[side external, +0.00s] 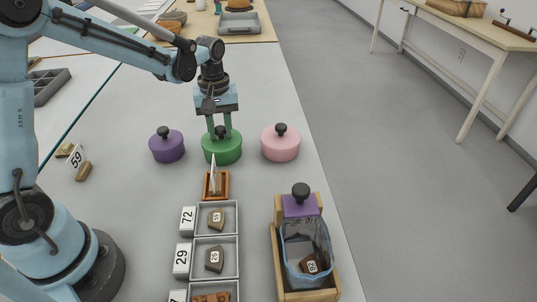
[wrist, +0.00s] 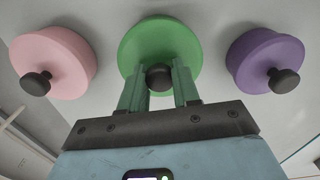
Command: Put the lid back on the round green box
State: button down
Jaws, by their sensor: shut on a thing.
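The round green box (side external: 222,151) stands on the grey table between a purple box and a pink box. Its green lid (wrist: 158,42) fills the top middle of the wrist view and has a dark round knob (wrist: 159,77). My gripper (side external: 220,130) points down over the green box, with its green fingers shut on the knob, one on each side. The lid appears to sit at the top of the box. The fingers partly hide the knob and the lid's near edge, so I cannot tell whether any gap is between lid and box.
A purple box (side external: 167,146) stands close on the left and a pink box (side external: 280,144) on the right, both with dark knobs. In front are a small wooden stand (side external: 216,186), grey trays (side external: 237,222) with sherds, and a wooden crate (side external: 277,262) holding a clear bag.

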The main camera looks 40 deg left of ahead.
dwell(0.3)
jog(key=shift+c, duration=1.3)
grip_release()
jog(key=shift+r, duration=3.45)
grip_shut()
